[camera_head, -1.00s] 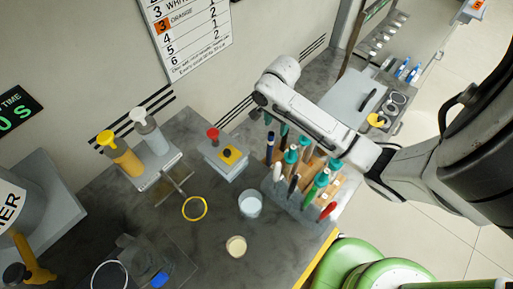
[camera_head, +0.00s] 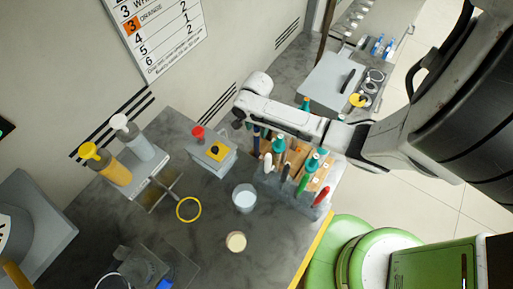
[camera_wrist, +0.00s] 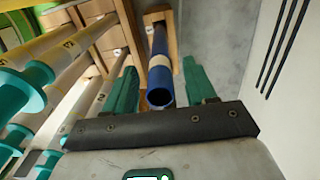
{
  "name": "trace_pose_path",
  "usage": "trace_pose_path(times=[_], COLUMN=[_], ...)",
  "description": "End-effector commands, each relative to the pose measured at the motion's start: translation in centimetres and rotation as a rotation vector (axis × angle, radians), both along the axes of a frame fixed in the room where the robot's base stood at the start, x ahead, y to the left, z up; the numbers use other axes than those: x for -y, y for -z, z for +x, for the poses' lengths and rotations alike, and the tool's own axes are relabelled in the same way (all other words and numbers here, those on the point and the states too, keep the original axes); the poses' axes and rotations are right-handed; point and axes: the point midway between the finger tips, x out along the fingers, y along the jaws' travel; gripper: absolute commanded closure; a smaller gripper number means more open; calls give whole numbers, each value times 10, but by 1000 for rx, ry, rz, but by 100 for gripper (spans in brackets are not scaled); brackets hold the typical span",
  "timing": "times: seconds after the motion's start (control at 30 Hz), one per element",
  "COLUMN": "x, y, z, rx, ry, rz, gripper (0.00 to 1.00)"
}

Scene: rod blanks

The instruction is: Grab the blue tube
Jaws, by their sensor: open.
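In the wrist view the blue tube (camera_wrist: 160,72) has a pale band and an open round end facing the camera. It stands in a wooden rack (camera_wrist: 157,17). My gripper (camera_wrist: 162,85) is open, with one green finger on each side of the tube. Small gaps seem to show between the fingers and the tube, so I see no firm contact. In the head view the blue tube (camera_head: 256,138) is at the rack's left end, partly hidden by my arm.
Several teal-capped rods (camera_wrist: 30,92) crowd the left of the wrist view, close to the left finger. The wall (camera_wrist: 280,90) is at the right. In the head view a white cup (camera_head: 244,198) and a red-knobbed box (camera_head: 212,154) stand left of the rack.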

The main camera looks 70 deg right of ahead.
Motion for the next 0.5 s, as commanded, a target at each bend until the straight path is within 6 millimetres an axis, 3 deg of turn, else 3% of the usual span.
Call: trace_pose_path(times=[0.1, 0.37, 0.5], x=[0, 0, 0], y=[10, 11, 11], z=[0, 0, 0], rx=[-1, 0, 0], ry=[-1, 0, 0], rz=[0, 0, 0], gripper=[44, 45, 59])
